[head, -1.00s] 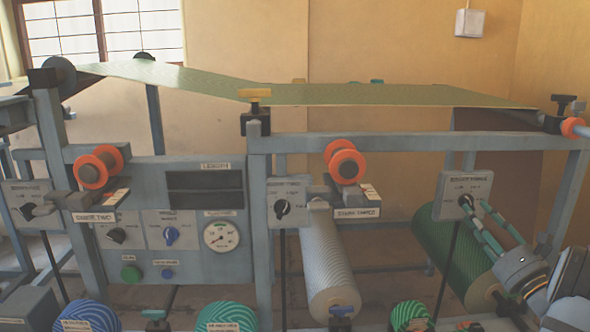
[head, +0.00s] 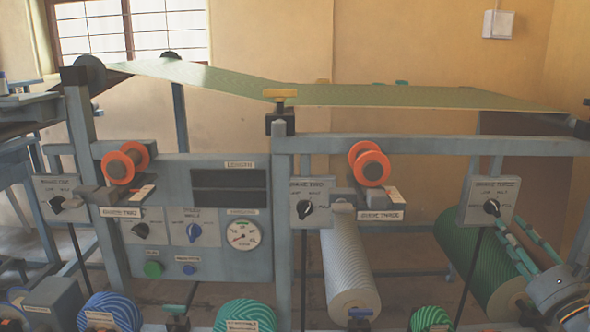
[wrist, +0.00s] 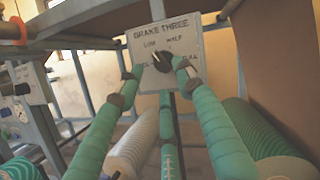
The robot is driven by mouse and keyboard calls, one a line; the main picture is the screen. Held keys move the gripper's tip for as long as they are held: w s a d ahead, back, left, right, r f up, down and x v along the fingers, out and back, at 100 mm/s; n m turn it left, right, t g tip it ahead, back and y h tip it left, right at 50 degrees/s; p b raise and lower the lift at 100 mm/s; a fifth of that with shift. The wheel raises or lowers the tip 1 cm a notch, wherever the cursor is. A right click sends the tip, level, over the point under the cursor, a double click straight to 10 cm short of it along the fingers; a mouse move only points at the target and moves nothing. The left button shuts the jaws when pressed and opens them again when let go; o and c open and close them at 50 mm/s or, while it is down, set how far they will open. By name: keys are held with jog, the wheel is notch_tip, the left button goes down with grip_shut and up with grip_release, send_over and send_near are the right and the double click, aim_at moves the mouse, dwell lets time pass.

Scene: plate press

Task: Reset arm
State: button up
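My gripper (head: 508,227) is at the right of the head view, just in front of and below the Brake Three panel (head: 487,187). In the wrist view my gripper (wrist: 161,75) points at the Brake Three panel (wrist: 190,42). The black Brake Three knob (wrist: 165,68) shows between the fingertips in that view; the knob (head: 491,207) looks clear of the fingers in the head view. I cannot read its exact setting.
A green roll (head: 470,250) lies close behind and below my gripper. Frame posts and a green web (head: 400,95) span the machine. Brake Two panel (head: 304,200) is mid-frame.

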jog(key=a+v, duration=0.1)
jog(key=v, duration=0.7)
jog(key=shift+n, duration=0.3)
jog(key=x, duration=0.8)
jog(key=d+x, duration=0.1)
jog(key=x, duration=0.3)
jog(key=shift+w+d+r, duration=0.1)
jog(key=shift+w+r, duration=0.15)
jog(key=n, duration=0.1)
jog(key=n+y+p, duration=0.1)
jog(key=n, duration=0.1)
jog(key=n+g+y, duration=0.1)
jog(key=shift+s+d+r+n+p, duration=0.2)
jog(key=shift+r+n+p, duration=0.1)
jog(key=shift+n, duration=0.1)
jog(key=shift+w+n+g+p, duration=0.1)
jog(key=shift+n+g+p, duration=0.4)
jog(key=shift+n, duration=0.4)
jog(key=n+g+p, duration=0.2)
jog(key=n+p, duration=0.4)
send_near(498, 211)
jog(key=shift+s+d+f+y, duration=0.25)
jog(key=shift+s+d+y, duration=0.15)
jog(key=shift+s+d, duration=0.35)
jog(key=shift+s+a, duration=0.1)
jog(key=shift+a, duration=0.05)
